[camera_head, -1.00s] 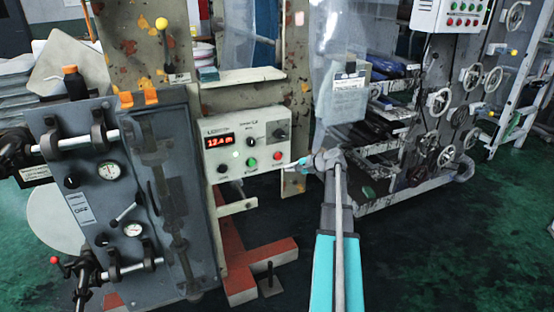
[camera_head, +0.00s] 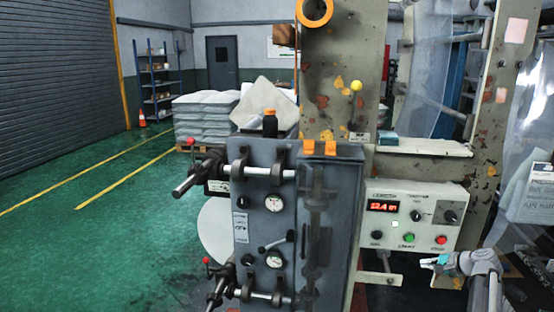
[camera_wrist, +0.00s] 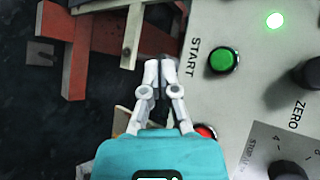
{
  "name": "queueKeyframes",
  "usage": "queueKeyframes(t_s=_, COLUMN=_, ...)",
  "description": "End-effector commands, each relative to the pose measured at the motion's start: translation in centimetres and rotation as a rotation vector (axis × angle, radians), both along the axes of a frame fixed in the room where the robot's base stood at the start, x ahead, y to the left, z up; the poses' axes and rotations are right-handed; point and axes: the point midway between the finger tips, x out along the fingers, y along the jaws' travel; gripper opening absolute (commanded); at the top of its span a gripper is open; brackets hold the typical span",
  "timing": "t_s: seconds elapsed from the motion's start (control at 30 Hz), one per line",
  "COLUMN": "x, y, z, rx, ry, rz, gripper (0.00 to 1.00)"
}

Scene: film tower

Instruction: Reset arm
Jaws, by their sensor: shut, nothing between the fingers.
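My arm (camera_head: 482,268) shows at the lower right of the head view. My gripper (camera_head: 432,262) is just below and in front of the control panel (camera_head: 437,203). In the wrist view my gripper (camera_wrist: 159,72) is shut and empty, its fingertips beside the green START button (camera_wrist: 223,60). I cannot tell whether it touches the panel. The red button (camera_wrist: 206,131) is partly hidden behind my gripper. The panel's red display (camera_head: 383,206) reads about 12.4, and a small lamp (camera_head: 395,224) is lit.
The grey gauge unit (camera_head: 262,225) with protruding rods stands left of the panel. A clear film sheet (camera_head: 520,150) hangs at the right. Open green floor (camera_head: 110,225) lies at the left, with white sacks (camera_head: 205,118) and a blue shelf (camera_head: 158,80) behind.

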Motion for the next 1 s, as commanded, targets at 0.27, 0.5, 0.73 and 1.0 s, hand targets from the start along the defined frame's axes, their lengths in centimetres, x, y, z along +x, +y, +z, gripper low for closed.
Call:
queueKeyframes(t_s=0.27, x=-0.8, y=10.3, z=-2.7, rx=-0.177, ry=0.099, rz=0.22, gripper=0.0)
queueKeyframes(t_s=0.5, x=-2.6, y=17.6, z=-4.7, rx=-0.332, ry=0.172, rz=0.407, gripper=0.0)
queueKeyframes(t_s=0.73, x=-5.2, y=23.7, z=-6.3, rx=-0.485, ry=0.234, rz=0.587, gripper=0.0)
queueKeyframes(t_s=1.0, x=-8.9, y=29.4, z=-7.6, rx=-0.668, ry=0.297, rz=0.794, gripper=0.0)
